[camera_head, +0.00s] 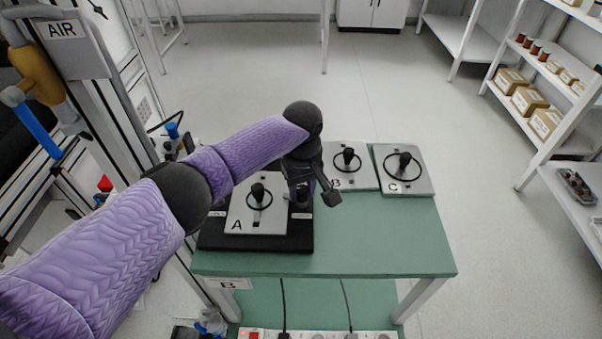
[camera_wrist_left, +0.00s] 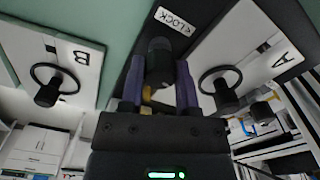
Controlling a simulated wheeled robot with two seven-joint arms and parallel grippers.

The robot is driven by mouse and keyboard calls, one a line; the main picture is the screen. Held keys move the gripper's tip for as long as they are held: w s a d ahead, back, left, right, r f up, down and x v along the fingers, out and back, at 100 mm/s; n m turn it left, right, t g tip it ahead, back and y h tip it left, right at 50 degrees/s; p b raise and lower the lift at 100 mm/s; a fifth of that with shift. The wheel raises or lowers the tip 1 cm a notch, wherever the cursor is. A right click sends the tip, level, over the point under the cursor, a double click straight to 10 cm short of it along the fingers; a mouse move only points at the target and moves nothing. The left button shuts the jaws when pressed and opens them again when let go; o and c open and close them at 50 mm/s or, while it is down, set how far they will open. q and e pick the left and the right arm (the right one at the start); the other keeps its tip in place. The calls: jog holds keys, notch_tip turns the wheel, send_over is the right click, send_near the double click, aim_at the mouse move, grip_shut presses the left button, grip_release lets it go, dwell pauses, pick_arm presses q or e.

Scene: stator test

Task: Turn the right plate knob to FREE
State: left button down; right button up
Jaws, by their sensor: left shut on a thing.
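The black base (camera_head: 290,243) on the green table carries grey plate A (camera_head: 270,225) with a black upright knob and ring (camera_head: 259,195). The right plate knob, a dark cylinder (camera_wrist_left: 160,52), stands beside plate A at the base's right side. My left gripper (camera_head: 300,190) comes down over it from above. In the left wrist view its purple fingers (camera_wrist_left: 161,82) lie on both sides of the knob, shut on it. A white label reading LOCK with an arrow (camera_wrist_left: 174,20) is beside the knob. The knob's exact turn angle is not clear. My right gripper is not in view.
Plates B (camera_head: 362,181) and C (camera_head: 421,184), each with a ring and black knob, lie at the table's back right. The table's front right (camera_head: 390,240) is clear. A power strip (camera_head: 310,335) is below. Shelves (camera_head: 545,100) stand at far right.

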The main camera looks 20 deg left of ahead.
pick_arm(q)
jog(key=m+p, duration=0.2)
jog(key=shift+r+m, duration=0.1)
jog(key=shift+m, duration=0.7)
jog(key=m, duration=0.5)
jog(key=shift+p, duration=0.3)
jog(key=m, duration=0.5)
jog(key=shift+m, duration=0.4)
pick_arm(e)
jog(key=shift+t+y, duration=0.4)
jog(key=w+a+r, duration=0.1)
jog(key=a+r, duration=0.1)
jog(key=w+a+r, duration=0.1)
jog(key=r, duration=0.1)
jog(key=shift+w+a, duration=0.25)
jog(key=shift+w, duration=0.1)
pick_arm(q)
jog(key=shift+c, duration=1.6)
grip_release()
